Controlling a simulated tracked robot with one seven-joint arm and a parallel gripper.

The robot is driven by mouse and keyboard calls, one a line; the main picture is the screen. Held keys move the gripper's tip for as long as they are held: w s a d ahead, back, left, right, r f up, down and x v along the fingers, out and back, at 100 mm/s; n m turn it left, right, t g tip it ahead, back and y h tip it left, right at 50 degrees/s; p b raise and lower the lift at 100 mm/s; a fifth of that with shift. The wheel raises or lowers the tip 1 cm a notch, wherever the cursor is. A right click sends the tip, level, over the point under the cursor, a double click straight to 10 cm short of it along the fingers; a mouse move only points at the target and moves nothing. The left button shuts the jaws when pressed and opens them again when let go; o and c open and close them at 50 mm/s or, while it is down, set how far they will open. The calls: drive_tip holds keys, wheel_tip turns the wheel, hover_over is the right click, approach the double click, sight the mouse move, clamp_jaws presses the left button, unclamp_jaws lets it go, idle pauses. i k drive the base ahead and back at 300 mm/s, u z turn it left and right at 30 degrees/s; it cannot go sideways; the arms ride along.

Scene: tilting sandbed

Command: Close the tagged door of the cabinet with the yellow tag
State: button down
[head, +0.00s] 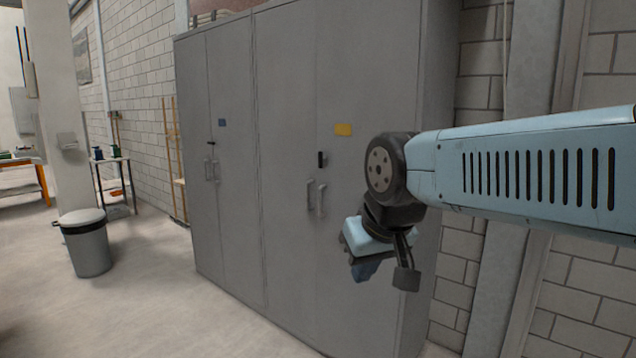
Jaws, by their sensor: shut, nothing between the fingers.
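The grey cabinet (284,200) with the yellow tag (343,129) stands in the middle of the head view. The tag is on its right-hand door (365,70), which looks flush with the left-hand door; a very small gap could not be told. Two upright handles (316,197) sit side by side at the seam, with a black lock (322,160) above. My gripper (364,269) is shut and empty, in front of the lower part of the tagged door. My wrist hides part of that door. I cannot tell whether the gripper touches it.
A matching grey cabinet (229,75) with a blue tag (222,122) adjoins on the left, its doors looking shut. A grey bin (88,250) stands at far left beside a pillar. A brick wall (479,90) is on the right. The floor (150,305) before the cabinets is clear.

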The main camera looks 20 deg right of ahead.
sight(368, 54)
drive_tip(key=u, duration=0.05)
drive_tip(key=k, duration=1.05)
drive_tip(key=z, duration=0.35)
drive_tip(key=i, duration=0.75)
drive_tip(key=z, duration=0.35)
drive_tip(key=i, duration=1.6)
drive_tip(key=u, duration=0.5)
